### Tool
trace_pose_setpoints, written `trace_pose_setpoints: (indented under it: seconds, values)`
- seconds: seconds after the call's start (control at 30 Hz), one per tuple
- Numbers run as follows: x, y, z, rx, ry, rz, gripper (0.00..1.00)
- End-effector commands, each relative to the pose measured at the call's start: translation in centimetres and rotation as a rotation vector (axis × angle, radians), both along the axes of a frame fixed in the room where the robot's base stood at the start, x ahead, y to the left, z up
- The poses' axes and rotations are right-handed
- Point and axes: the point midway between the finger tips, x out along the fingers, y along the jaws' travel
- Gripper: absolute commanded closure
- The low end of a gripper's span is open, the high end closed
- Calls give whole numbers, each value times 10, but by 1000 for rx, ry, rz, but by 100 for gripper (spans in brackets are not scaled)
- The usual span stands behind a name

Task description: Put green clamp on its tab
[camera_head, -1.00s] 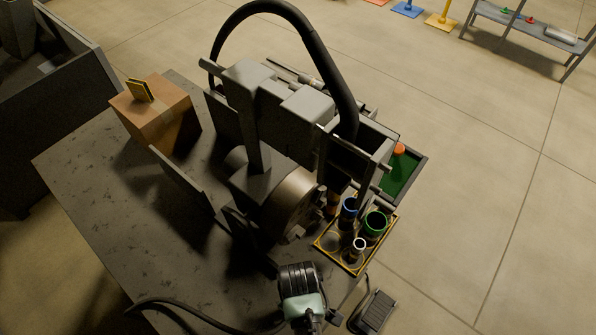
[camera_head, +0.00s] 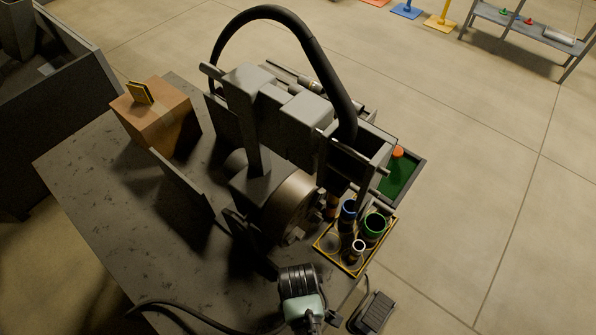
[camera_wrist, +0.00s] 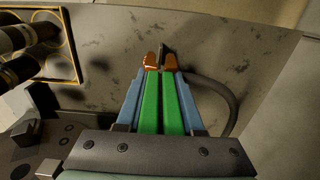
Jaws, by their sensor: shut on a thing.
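The green clamp (camera_wrist: 152,100) is in the wrist view, its two long green arms side by side and its orange tips (camera_wrist: 152,62) pointing away from me. My gripper (camera_wrist: 160,80) is shut on it, with blue fingers on both sides of the green arms. A small dark upright piece (camera_wrist: 164,49) shows between or just behind the orange tips; I cannot tell whether they touch it. In the head view a teal and black part (camera_head: 303,300) looks like my wrist seen from above, and the fingers and clamp are hidden there. I cannot make out a tab for certain.
A yellow-edged tray (camera_head: 327,252) with several tubes sits at the table corner, beside a grey machine with a round chuck (camera_head: 290,205). A dark cable (camera_wrist: 232,105) curves right of the clamp. A cardboard box (camera_head: 160,118) stands at the back left. The front left tabletop is mostly clear.

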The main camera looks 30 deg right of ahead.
Motion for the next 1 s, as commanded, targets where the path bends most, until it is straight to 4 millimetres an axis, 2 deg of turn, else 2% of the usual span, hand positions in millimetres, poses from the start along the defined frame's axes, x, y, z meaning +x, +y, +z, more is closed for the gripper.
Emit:
trace_pose_setpoints:
  seconds: [0.5, 1.0]
  values:
    - [1, 0, 0, -1, -1, 0, 100]
    - [0, 0, -17, 0, -1, 0, 100]
